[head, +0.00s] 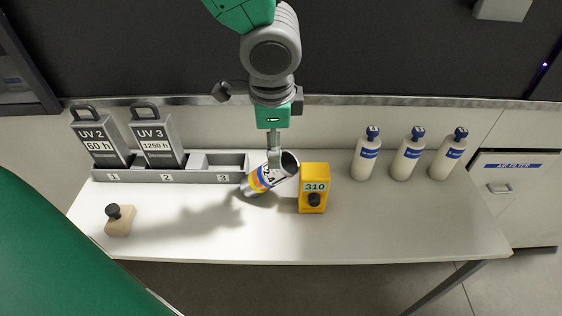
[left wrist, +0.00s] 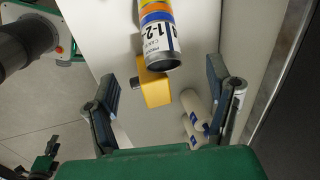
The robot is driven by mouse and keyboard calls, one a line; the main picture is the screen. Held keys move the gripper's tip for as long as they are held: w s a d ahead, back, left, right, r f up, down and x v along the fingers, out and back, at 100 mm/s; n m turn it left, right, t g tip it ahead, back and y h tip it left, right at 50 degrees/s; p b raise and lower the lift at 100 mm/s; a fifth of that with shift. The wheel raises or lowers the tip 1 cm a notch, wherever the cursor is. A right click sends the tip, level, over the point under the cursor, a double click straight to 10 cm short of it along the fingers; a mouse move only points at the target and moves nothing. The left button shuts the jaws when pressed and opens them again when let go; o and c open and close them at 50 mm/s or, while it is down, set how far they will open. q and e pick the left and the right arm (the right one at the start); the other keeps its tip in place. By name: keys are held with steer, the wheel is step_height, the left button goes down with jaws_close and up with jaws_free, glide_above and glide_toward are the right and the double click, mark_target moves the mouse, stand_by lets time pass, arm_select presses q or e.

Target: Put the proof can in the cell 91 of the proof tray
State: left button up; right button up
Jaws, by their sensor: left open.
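The can (head: 265,178), silver with a coloured, numbered label, is tilted over the table near the rack's right end. Its dark end points up and right. In the left wrist view the can (left wrist: 158,28) is at the top, cut by the frame. My left gripper (head: 274,147) points down at the can, its fingers lined up edge-on. In the left wrist view it (left wrist: 160,75) is open, the can between its fingers in the picture. I cannot tell if they touch. A dark jaw-like part at the lower left there looks like my right gripper (left wrist: 45,163). I see no proof tray or cell 91.
Several bottles (head: 408,157) stand at the right. A knobbed block (head: 119,222) sits front left. The front right is clear.

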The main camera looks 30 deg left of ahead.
mark_target(273, 174)
arm_select(q)
steer(key=b+x, duration=0.1)
steer(key=x, duration=0.7)
steer(key=shift+s+a+f+b, duration=0.1)
steer(key=shift+a+f+b, duration=0.1)
steer(key=shift+b, duration=0.1)
steer(key=shift+d+f, duration=0.1)
steer(key=shift+f, duration=0.35)
steer(key=b+x, duration=0.1)
steer(key=x, duration=0.2)
steer(key=shift+f, duration=0.25)
steer(key=shift+a+f, duration=0.3)
steer(key=shift+f, duration=0.05)
steer(key=shift+a, duration=0.1)
steer(key=shift+c, duration=0.4)
steer(key=c, duration=0.6)
steer(key=shift+c, duration=1.2)
